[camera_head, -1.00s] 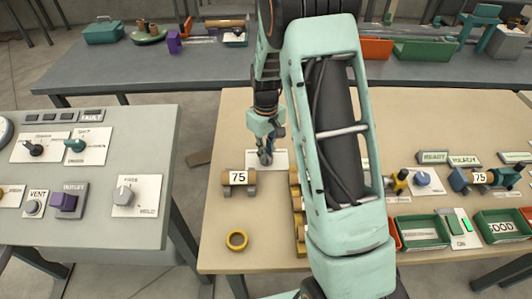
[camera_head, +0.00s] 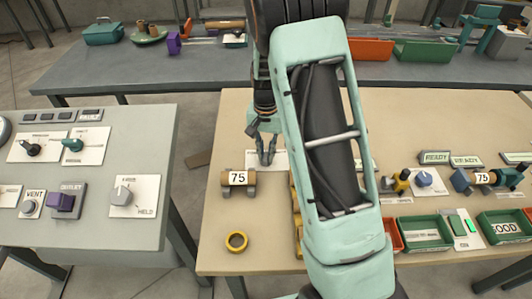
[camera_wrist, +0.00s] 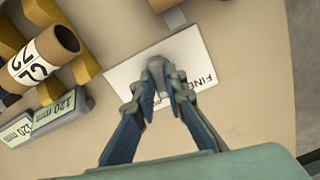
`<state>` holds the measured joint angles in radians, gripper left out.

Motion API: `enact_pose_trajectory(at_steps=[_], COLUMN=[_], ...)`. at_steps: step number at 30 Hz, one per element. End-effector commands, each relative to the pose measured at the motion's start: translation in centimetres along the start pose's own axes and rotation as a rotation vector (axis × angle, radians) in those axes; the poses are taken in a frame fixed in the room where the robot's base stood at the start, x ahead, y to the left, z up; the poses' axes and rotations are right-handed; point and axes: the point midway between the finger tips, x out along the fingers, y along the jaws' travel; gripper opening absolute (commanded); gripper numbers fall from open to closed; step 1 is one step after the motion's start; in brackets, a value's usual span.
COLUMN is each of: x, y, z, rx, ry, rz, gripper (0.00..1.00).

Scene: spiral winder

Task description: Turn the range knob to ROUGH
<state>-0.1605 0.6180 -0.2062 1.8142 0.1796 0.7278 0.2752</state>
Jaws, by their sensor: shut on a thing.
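The range knob (camera_wrist: 158,70) is a grey knob on a white plate (camera_wrist: 125,72) on the tan table. The word FINE shows on the right part of the plate in the wrist view; no ROUGH marking is legible. My gripper (camera_wrist: 160,88) has its two fingers on either side of the knob, shut on it. In the head view my gripper (camera_head: 267,158) is over the same white plate (camera_head: 251,160), and its fingers hide the knob there. I cannot tell which way the knob points.
Grey 120 mm blocks (camera_wrist: 65,105) show in the wrist view. A grey control panel (camera_head: 95,230) stands at the left.

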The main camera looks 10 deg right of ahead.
Motion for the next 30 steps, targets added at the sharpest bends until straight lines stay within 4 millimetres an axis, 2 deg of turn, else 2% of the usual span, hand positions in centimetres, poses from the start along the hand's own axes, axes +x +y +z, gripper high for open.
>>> enact_pose_trajectory(at_steps=[15,30], x=[-0.12,-0.08], y=[0.0,-0.04], z=[-0.05,-0.08], rx=[0.425,0.576], ry=[0.001,0.002], rz=[0.0,-0.001], gripper=[0.0,0.0])
